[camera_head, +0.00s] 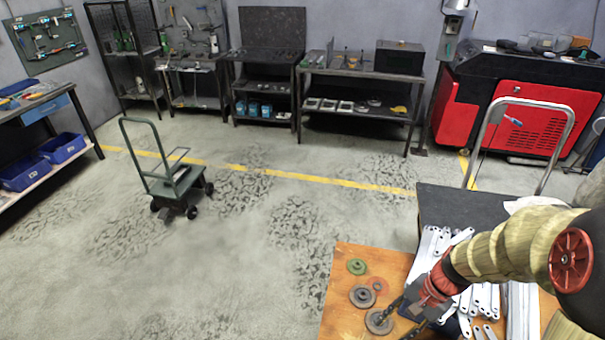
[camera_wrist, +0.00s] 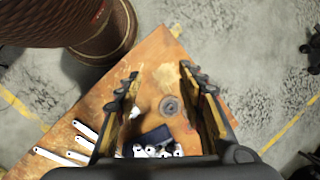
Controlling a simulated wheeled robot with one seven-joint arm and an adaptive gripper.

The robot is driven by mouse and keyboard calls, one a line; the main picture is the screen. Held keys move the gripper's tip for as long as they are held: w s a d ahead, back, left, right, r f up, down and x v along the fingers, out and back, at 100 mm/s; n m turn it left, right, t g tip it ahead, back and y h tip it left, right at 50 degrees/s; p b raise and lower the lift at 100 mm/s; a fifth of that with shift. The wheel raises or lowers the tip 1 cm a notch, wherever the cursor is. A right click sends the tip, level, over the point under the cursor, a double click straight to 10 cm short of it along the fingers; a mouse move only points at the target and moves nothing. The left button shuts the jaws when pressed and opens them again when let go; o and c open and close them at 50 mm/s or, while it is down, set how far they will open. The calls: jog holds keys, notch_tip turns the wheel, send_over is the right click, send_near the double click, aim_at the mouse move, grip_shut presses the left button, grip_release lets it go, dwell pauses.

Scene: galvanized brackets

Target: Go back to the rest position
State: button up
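My gripper (camera_head: 398,313) is at the end of my arm, low over the wooden table (camera_head: 343,318) at the lower right of the head view. In the wrist view my gripper (camera_wrist: 159,74) has its two fingers spread wide, with nothing held between them. The galvanized brackets (camera_head: 488,300) lie in a loose pile on the table, partly hidden behind my arm. Some brackets (camera_wrist: 84,130) also show at the lower left of the wrist view. A round grey gear (camera_wrist: 169,106) lies on the wood, seen between the fingers.
Green (camera_head: 357,266) and dark (camera_head: 362,296) gears lie near the table's left edge. A dark blue item (camera_wrist: 155,137) lies by the brackets. A green cart (camera_head: 176,184) stands on the open floor. A hand truck (camera_head: 518,104) stands behind the table. Shelves line the back wall.

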jog(key=s+a+r+n+t+h, duration=0.1)
jog(key=s+r+n+t, duration=0.1)
jog(key=r, duration=0.6)
jog(key=s+a+r+n+t+h, duration=0.1)
jog(key=s+a+r+n+t, duration=0.1)
jog(key=r, duration=0.6)
jog(key=s+a+r+n+t+h, duration=0.1)
jog(key=s+r+n, duration=0.3)
jog(key=r, duration=0.5)
jog(key=shift+a+n+t+h, duration=0.4)
jog(key=shift+a+n+t, duration=0.15)
jog(key=shift+n, duration=0.55)
